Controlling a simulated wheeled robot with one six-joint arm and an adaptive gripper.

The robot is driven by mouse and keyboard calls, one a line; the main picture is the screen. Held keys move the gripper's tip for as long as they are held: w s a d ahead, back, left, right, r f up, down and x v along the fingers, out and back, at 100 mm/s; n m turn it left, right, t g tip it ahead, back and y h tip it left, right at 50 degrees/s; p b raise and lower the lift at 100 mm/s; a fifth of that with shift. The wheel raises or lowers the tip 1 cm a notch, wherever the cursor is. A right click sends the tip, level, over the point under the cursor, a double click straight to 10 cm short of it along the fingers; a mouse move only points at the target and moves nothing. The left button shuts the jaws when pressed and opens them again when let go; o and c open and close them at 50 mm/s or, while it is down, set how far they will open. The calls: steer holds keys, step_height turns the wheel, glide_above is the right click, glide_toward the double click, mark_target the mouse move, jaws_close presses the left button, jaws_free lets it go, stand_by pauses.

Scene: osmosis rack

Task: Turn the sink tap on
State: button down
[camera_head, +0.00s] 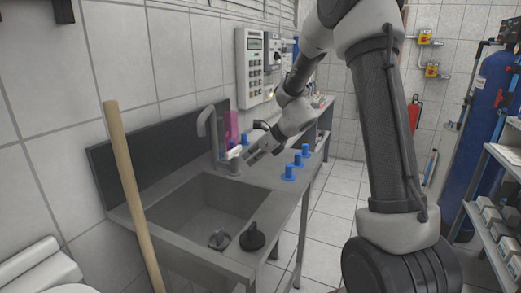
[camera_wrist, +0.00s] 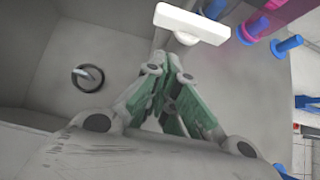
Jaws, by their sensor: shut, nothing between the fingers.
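The sink tap (camera_head: 208,130) is a grey gooseneck standing at the back right corner of the steel sink (camera_head: 165,205). A pale lever handle (camera_head: 234,153) is at the tap's base; in the wrist view it is a white bar (camera_wrist: 192,23) just beyond my fingertips. My gripper (camera_head: 249,158) is to the right of the handle, close to it. In the wrist view my gripper (camera_wrist: 170,62) has its fingers together with nothing between them. The tips are near the bar; I cannot tell whether they touch it. No water shows.
Several blue pegs, such as this one (camera_head: 288,173), stand on the counter to the right. A pink item (camera_head: 231,126) stands behind the tap. A black knob-like object (camera_head: 252,237) sits at the sink's front edge. A wooden pole (camera_head: 132,200) leans at the left.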

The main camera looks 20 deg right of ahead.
mark_target(229, 158)
steer(key=shift+w+a, duration=1.35)
steer(key=shift+a, duration=0.05)
steer(key=shift+s+a+r+m+t+h, duration=0.1)
steer(key=shift+a+m+t+h, duration=0.45)
steer(key=shift+m, duration=0.45)
steer(key=shift+a+m+h, duration=0.35)
steer(key=shift+a+m, duration=0.05)
steer(key=shift+a, duration=0.8)
steer(key=shift+w+a, duration=0.15)
steer(key=shift+w, duration=0.1)
